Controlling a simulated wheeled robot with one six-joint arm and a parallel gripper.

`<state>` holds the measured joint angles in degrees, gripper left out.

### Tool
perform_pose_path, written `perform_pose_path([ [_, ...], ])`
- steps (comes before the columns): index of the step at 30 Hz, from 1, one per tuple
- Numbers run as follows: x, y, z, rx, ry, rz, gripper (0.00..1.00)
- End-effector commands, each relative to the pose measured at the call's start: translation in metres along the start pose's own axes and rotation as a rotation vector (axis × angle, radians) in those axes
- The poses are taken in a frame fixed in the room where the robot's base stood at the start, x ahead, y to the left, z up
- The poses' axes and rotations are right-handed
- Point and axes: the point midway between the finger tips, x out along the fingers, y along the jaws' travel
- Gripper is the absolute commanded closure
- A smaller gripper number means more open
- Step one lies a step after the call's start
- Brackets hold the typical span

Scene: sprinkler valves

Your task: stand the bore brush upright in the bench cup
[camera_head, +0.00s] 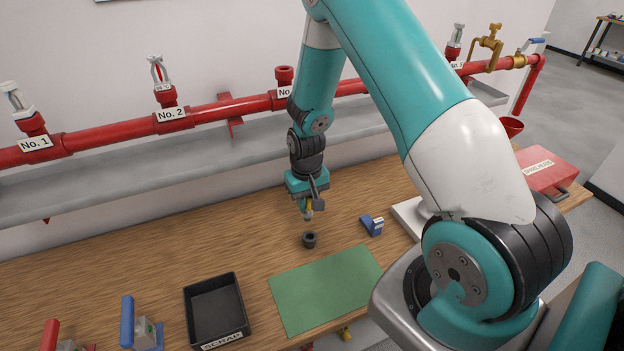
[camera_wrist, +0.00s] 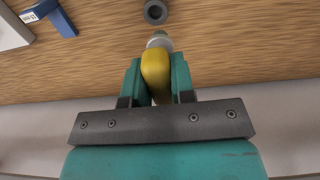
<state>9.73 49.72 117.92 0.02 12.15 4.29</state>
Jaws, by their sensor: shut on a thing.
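My gripper (camera_head: 307,195) is shut on the yellow handle of the bore brush (camera_wrist: 156,72). In the wrist view its fingers (camera_wrist: 157,80) lie on both sides of the handle, and the pale grey end of the brush points away from my gripper. In the head view the brush (camera_head: 308,208) hangs below my gripper, above the wooden bench, with its grey end down. The bench cup (camera_head: 309,240) is a small dark round cup on the bench, just in front of the brush and apart from it. The cup (camera_wrist: 155,12) also shows at the top of the wrist view, its opening empty.
A small blue holder (camera_head: 372,226) stands right of the cup. A green mat (camera_head: 328,288) and a black scrap tray (camera_head: 216,310) lie nearer. A red pipe (camera_head: 215,112) with sprinkler heads and a grey trough (camera_head: 130,172) run behind. A red box (camera_head: 546,172) stands at right.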

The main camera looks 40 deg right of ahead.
Motion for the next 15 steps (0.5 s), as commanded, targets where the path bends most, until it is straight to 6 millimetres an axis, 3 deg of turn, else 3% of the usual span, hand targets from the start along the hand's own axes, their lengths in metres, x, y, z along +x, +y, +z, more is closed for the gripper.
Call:
perform_pose_path([
  [2, -0.0108, 0.007, -0.0046, 0.025, -0.001, 0.0, 1.0],
  [15, -0.0073, 0.0111, -0.0058, 0.036, -0.001, 0.0, 1.0],
])
